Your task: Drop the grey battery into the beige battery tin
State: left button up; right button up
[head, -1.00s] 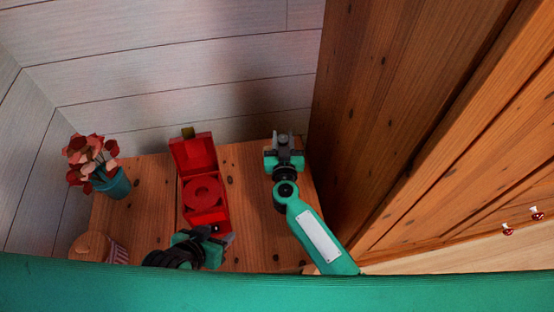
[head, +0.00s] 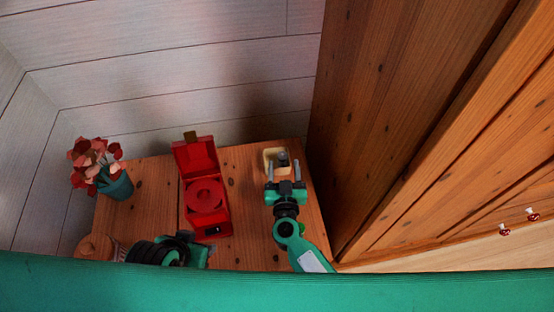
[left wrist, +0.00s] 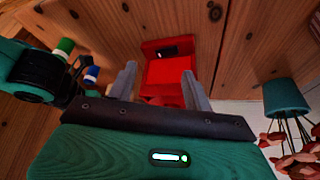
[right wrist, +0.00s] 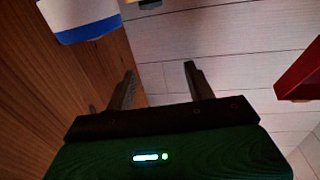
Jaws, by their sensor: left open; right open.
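The beige battery tin (head: 267,161) stands open at the back right of the wooden table in the head view. A dark grey piece, apparently the grey battery (head: 283,159), shows inside it at the right. My right gripper (head: 284,174) is open at the tin's near side, its fingers pointing at the tin. Nothing shows between its fingers in the right wrist view (right wrist: 160,88). My left gripper (head: 203,245) is at the front of the table, near the red box. It is open and empty in the left wrist view (left wrist: 158,85).
An open red box (head: 221,218) stands mid-table. A flower pot (head: 115,187) and a beige jar (head: 96,247) stand left. Green-and-white (left wrist: 65,45) and blue-and-white (left wrist: 92,73) cylinders stand near my right arm. A wooden wardrobe (head: 400,130) borders the right side.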

pick_arm(q)
jog(key=shift+s+a+r+g+y, duration=0.3)
jog(key=shift+s+a+g, duration=0.1)
jog(key=shift+s+a, duration=0.2)
pick_arm(e)
jog(key=shift+s+d, duration=0.15)
jog(key=shift+s, duration=1.95)
